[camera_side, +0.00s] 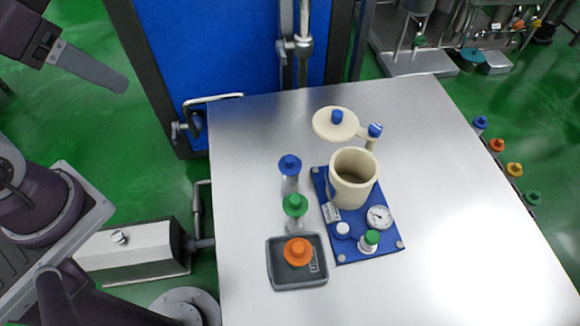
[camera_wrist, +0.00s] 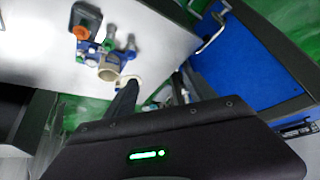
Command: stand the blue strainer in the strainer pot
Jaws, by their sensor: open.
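The blue strainer (camera_side: 290,165), a clear-bodied piece with a blue cap, stands upright on the steel table left of the pot. The strainer pot (camera_side: 353,190) is a cream cylinder on a blue plate (camera_side: 325,180). Its mouth is uncovered, and its cream lid (camera_side: 328,122) with a blue knob is swung aside behind it. The pot also shows small in the wrist view (camera_wrist: 109,68). My gripper (camera_side: 118,81) is at the upper left, high and well away from the table. It is open and empty; in the side view one finger shows clearly.
A green-capped strainer (camera_side: 295,205) stands in front of the blue one. An orange-capped one (camera_side: 298,251) sits on a dark tray (camera_side: 285,284). A gauge (camera_side: 379,217) and a green-topped fitting (camera_side: 371,239) are on the blue plate. The table's right side is clear.

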